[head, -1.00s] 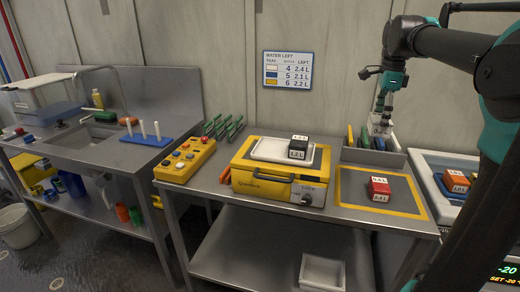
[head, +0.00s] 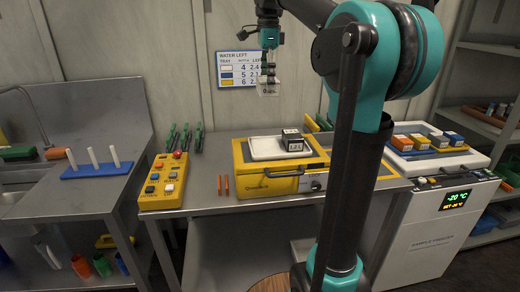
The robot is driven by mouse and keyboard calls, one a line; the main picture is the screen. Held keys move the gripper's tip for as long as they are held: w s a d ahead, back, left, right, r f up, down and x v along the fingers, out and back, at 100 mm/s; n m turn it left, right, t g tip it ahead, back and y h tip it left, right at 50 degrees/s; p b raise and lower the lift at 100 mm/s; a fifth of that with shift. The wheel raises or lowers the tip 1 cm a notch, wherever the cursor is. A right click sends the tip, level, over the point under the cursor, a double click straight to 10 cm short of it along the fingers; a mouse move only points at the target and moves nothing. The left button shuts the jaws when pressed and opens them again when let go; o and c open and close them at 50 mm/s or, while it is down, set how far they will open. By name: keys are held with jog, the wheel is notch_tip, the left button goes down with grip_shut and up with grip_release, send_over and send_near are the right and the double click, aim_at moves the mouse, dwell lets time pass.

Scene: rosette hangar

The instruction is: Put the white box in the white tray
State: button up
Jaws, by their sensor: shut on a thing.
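My gripper (head: 268,76) is shut on a small white box (head: 268,89), held in the air in front of the back wall, above and behind the table. Dark marks show on the box's face. A white tray (head: 262,153) lies on top of a yellow case (head: 270,185) on the table, below the gripper. A black box (head: 293,140) with white labels sits at the right side of that tray. The left part of the tray is bare.
A yellow button panel (head: 163,182) stands left of the case, with two orange sticks (head: 223,185) between. A freezer (head: 430,225) at the right bears a pale tray (head: 400,155) with several coloured boxes. A sink bench stands at left.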

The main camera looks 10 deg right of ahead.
jog(key=shift+a+f, duration=0.2)
notch_tip(320, 180, down, 20)
jog(key=shift+r, duration=0.25)
jog(key=o, duration=1.3)
jog(key=shift+f, duration=0.1)
notch_tip(320, 180, up, 12)
jog(key=shift+r, duration=0.15)
